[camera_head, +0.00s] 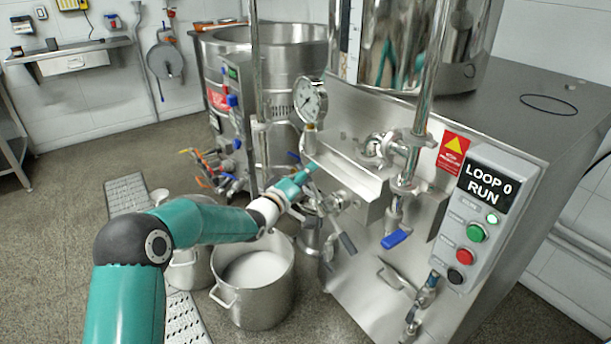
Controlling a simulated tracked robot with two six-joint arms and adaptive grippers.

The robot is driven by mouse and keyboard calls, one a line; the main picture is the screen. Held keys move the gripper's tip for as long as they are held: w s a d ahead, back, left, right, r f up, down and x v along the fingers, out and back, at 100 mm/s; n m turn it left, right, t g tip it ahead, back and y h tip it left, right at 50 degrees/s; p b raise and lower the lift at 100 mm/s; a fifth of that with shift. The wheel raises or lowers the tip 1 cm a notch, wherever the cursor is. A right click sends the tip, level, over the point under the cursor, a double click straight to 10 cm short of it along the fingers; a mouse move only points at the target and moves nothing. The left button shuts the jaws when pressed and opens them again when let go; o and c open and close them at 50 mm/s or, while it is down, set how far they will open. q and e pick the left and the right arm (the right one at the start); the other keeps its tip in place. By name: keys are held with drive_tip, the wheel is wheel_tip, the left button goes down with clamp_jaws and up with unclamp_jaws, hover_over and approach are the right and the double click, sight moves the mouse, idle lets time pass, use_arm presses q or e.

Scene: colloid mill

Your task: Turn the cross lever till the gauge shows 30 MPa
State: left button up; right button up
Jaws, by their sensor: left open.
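The round pressure gauge (311,101) stands upright on the steel machine, with a white face. Its needle reading is too small to make out. The cross lever (346,241) shows below and right of it on the machine's front, with a grey arm slanting down. Part of the lever is hidden by my left gripper. My left gripper (306,188), at the end of the teal arm, is open close to the lever's left side. I cannot tell whether it touches the lever. My right gripper is not in view.
A steel pot (256,276) of white liquid stands on the floor below my left arm. A blue-handled valve (396,239) sits right of the lever. A control box (483,217) reads "LOOP 0 RUN" with a lit green lamp. A large steel vessel (283,52) stands behind.

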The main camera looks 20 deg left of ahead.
sight(318, 194)
use_arm(q)
clamp_jaws()
idle(0.3)
drive_tip(key=shift+s+d+b, duration=0.1)
drive_tip(key=shift+b, duration=0.5)
drive_tip(key=s+d+r+m+h+b, duration=0.1)
drive_tip(key=m+b, duration=0.2)
drive_tip(key=b, duration=0.1)
drive_tip(key=s+d+r+m+t+h+b, duration=0.1)
drive_tip(key=d+r+m+b, duration=0.1)
drive_tip(key=b, duration=0.3)
drive_tip(key=s+d+r+m+t+h+b, duration=0.1)
drive_tip(key=m+b, duration=0.3)
drive_tip(key=b, duration=0.1)
drive_tip(key=shift+s+d+r+m, duration=0.15)
drive_tip(key=shift+s+d+m, duration=0.05)
drive_tip(key=shift+s+m, duration=0.1)
drive_tip(key=shift+s+d+r+m+h+b, duration=0.3)
drive_tip(key=shift+d+m+h+b, duration=0.15)
drive_tip(key=shift+m+b, duration=0.35)
drive_tip(key=shift+s+d+r+m+h+b, duration=0.15)
drive_tip(key=shift+s+d+m+h+b, duration=0.25)
drive_tip(key=shift+m+b, duration=0.4)
unclamp_jaws()
drive_tip(key=shift+r, duration=0.1)
